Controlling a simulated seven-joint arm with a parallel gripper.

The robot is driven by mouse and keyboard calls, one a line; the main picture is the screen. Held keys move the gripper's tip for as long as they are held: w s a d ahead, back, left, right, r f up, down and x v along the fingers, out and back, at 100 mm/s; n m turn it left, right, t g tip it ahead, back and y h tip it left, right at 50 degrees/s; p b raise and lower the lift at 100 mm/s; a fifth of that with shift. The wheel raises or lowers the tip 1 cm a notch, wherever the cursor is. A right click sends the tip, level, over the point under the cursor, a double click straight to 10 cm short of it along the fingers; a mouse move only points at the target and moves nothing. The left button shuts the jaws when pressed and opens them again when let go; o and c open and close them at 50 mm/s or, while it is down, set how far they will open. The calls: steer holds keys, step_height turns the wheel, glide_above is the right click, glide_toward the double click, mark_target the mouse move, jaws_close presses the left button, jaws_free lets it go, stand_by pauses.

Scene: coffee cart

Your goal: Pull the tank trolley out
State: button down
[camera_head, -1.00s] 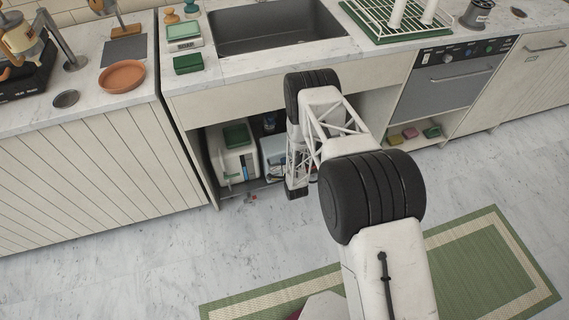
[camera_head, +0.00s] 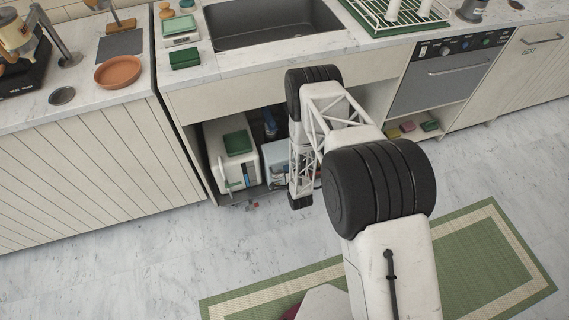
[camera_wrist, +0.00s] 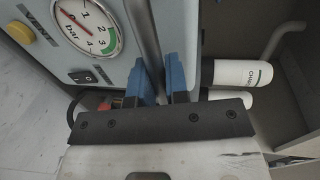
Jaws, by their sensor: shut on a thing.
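The tank trolley (camera_head: 252,192) shows in the head view in the open bay under the sink, low and dark. On it stand a white tank (camera_head: 222,172) with a green top and a light blue unit (camera_head: 274,153), partly behind my arm. In the wrist view the light blue unit (camera_wrist: 140,13) has a pressure gauge and a switch. My gripper (camera_wrist: 159,68) has blue fingertips shut on an upright grey bar (camera_wrist: 143,25) in front of this unit, seemingly the trolley's handle. In the head view my arm hides the fingertips.
Cabinet walls flank the bay. A white cylinder (camera_wrist: 236,73) and a grey pipe (camera_wrist: 282,38) lie to the right in the wrist view. The marble floor (camera_head: 150,245) in front is clear up to the green rug (camera_head: 478,245).

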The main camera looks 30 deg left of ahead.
steer(key=f+v, duration=0.2)
steer(key=v, duration=1)
steer(key=f+v, duration=0.3)
steer(key=v, duration=0.9)
steer(key=shift+s+d, duration=0.35)
steer(key=c, duration=1.1)
jaws_free()
steer(key=shift+c, duration=0.2)
steer(key=v, duration=0.7)
steer(key=shift+s+d, duration=0.3)
